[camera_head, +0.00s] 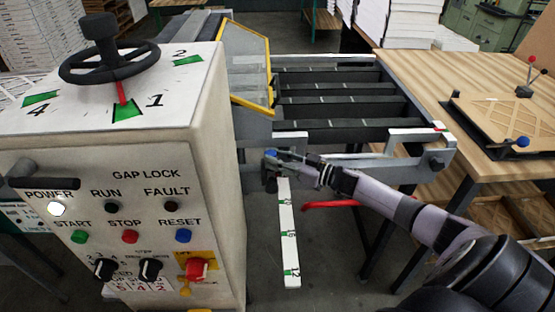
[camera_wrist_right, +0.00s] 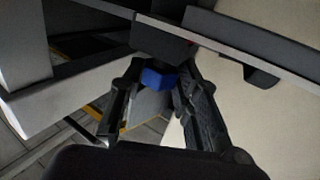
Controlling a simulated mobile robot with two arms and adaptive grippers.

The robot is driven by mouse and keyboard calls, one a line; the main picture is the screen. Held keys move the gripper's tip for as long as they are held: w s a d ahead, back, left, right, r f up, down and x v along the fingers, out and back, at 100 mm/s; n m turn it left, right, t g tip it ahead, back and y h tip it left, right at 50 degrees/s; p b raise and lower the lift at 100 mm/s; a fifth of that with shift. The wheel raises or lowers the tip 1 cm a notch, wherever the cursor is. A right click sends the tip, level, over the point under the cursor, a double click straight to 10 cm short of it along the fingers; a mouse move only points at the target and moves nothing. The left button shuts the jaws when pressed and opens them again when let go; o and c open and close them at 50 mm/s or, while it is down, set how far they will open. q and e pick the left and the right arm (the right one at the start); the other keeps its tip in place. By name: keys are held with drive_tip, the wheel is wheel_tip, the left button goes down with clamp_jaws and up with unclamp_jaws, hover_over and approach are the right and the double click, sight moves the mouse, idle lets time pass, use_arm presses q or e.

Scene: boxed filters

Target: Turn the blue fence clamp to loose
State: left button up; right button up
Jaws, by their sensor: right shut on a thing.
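The blue fence clamp (camera_wrist_right: 158,79) shows in the right wrist view as a small blue block under a dark part of the fence. In the head view only a bit of its blue (camera_head: 270,153) shows at the end of my right gripper. My right gripper (camera_head: 274,168) reaches in from the right, beside the machine's cabinet. In the right wrist view the fingers of my right gripper (camera_wrist_right: 160,98) stand on both sides of the blue clamp and are shut on it. Which way the clamp is turned I cannot tell. My left gripper is not in view.
The control cabinet (camera_head: 180,130) with handwheel (camera_head: 108,62) and buttons stands close on the left. A white scale bar (camera_head: 288,235) runs below the gripper, with a red lever (camera_head: 330,205) beside it. A wooden table (camera_head: 420,80) with a filter board (camera_head: 510,112) is at right.

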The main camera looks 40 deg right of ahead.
drive_tip(key=o, duration=1.2)
drive_tip(key=shift+c, duration=0.2)
drive_tip(key=v, duration=1.2)
drive_tip(key=shift+d, duration=0.1)
